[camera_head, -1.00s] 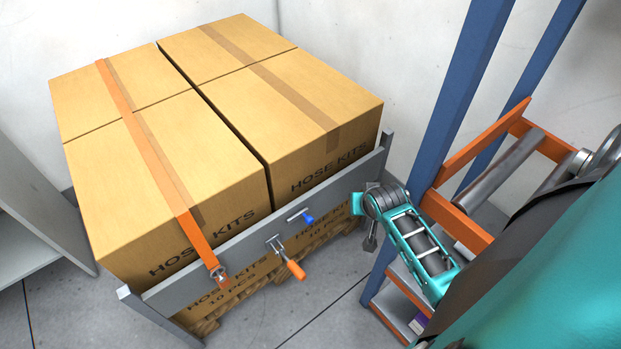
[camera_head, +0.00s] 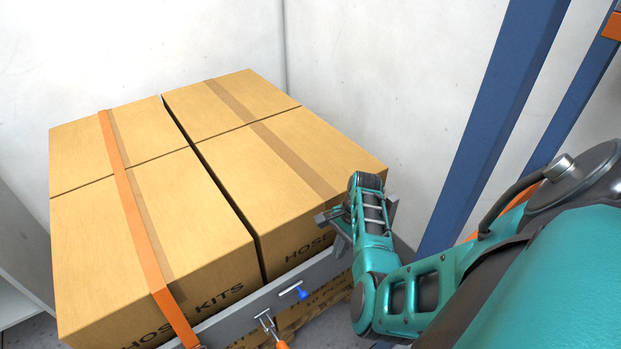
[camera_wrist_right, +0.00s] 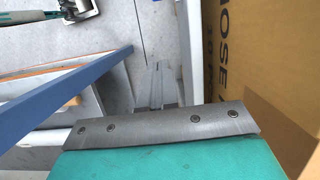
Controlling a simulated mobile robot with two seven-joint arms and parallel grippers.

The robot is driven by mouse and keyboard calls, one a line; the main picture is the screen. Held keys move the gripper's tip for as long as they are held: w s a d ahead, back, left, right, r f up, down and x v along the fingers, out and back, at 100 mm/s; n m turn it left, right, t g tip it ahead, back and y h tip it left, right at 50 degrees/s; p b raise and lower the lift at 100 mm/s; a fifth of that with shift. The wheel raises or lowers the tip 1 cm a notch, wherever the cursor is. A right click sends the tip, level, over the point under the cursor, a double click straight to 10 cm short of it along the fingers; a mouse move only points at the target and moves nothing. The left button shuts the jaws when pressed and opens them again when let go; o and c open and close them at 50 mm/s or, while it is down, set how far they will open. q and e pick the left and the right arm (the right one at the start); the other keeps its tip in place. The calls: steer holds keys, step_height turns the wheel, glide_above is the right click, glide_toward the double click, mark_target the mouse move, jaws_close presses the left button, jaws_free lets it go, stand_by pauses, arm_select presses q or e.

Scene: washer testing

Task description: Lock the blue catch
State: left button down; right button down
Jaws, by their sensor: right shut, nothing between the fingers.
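The blue catch (camera_head: 303,294) sits at the end of a small light bar on the grey board (camera_head: 245,313) across the front of the boxes. My right gripper (camera_head: 341,243) is shut and empty, above and to the right of the catch, near the front right corner of the boxes. It is apart from the catch. In the right wrist view its fingers (camera_wrist_right: 160,86) point down over the floor beside a box. The catch cannot be made out there. My left gripper is not in view.
Several cardboard boxes (camera_head: 180,215) are stacked behind the board, with an orange strap (camera_head: 138,220) over them. An orange-handled latch (camera_head: 268,324) is left of the catch. A blue rack post (camera_head: 492,115) stands at the right. The floor before the board is largely out of view.

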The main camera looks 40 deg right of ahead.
steer(key=shift+w+a+r, duration=0.1)
steer(key=shift+w+a, duration=0.2)
